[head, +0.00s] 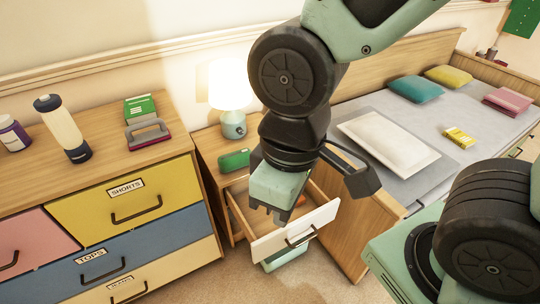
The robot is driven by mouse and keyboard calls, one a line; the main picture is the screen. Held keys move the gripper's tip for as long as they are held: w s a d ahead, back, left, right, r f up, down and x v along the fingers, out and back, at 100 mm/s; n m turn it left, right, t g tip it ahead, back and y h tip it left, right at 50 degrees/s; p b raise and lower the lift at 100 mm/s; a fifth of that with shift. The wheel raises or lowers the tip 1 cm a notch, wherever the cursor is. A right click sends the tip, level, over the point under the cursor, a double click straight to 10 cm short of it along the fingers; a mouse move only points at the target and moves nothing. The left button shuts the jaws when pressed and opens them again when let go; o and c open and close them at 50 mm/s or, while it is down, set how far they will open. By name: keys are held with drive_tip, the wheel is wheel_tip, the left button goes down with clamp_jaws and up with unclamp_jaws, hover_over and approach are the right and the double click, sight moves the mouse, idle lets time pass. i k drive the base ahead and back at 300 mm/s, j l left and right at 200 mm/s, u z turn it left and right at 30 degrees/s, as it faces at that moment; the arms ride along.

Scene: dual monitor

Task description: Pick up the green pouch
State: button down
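A green pouch (234,160) lies on top of the wooden nightstand, left of my arm and just behind the open drawer. My gripper (267,210) points down over the open drawer, in front of and to the right of the pouch, apart from it. Its dark fingertips show below the pale green wrist housing. Their spacing is not clear from this angle, and I see nothing held between them. A second green item (140,107), with white marking, lies on the dresser top at the left.
The nightstand drawer (296,230) is pulled out, with an orange thing (300,200) partly visible inside. A lit lamp (232,125) stands behind the pouch. The dresser (150,210) bounds the left; the bed (440,125) is at right.

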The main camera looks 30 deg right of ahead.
sight(235, 160)
drive_tip(key=i+l, duration=0.25)
drive_tip(key=i, duration=0.25)
drive_tip(key=i+l+u, duration=0.15)
drive_tip(key=i, duration=0.3)
drive_tip(key=l, duration=0.1)
